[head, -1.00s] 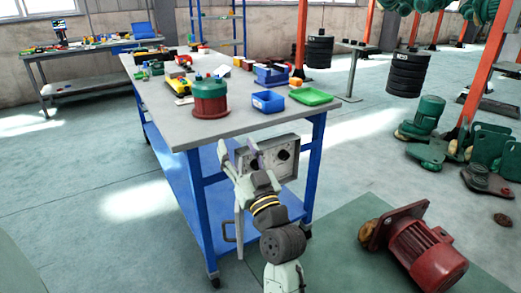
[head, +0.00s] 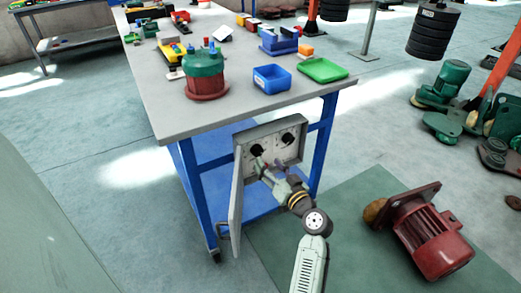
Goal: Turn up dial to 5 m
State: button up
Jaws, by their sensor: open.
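A grey control box (head: 272,132) is mounted at the near end of the workbench, with its door (head: 237,200) swung open to the left. Two round black dials show on its panel: a left dial (head: 256,150) and a right dial (head: 286,139). Their scale marks are too small to read. My gripper (head: 268,165) is open and empty in front of the panel, just below the left dial. I cannot tell whether a fingertip touches the panel.
The workbench top (head: 190,119) holds a green-and-red round part (head: 206,76), a blue bin (head: 271,79) and a green tray (head: 322,69). A red motor (head: 432,236) lies on the floor at the right. Floor left of the bench is clear.

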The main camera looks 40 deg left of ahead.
aim_at(259, 153)
jog(key=p+x, duration=0.1)
jog(key=x, duration=0.5)
jog(key=shift+w+a, duration=0.15)
jog(key=shift+a, duration=0.1)
jog(key=c, duration=1.2)
jog(key=shift+o, duration=0.2)
jog(key=shift+f+b, duration=0.15)
jog(key=shift+b, duration=0.35)
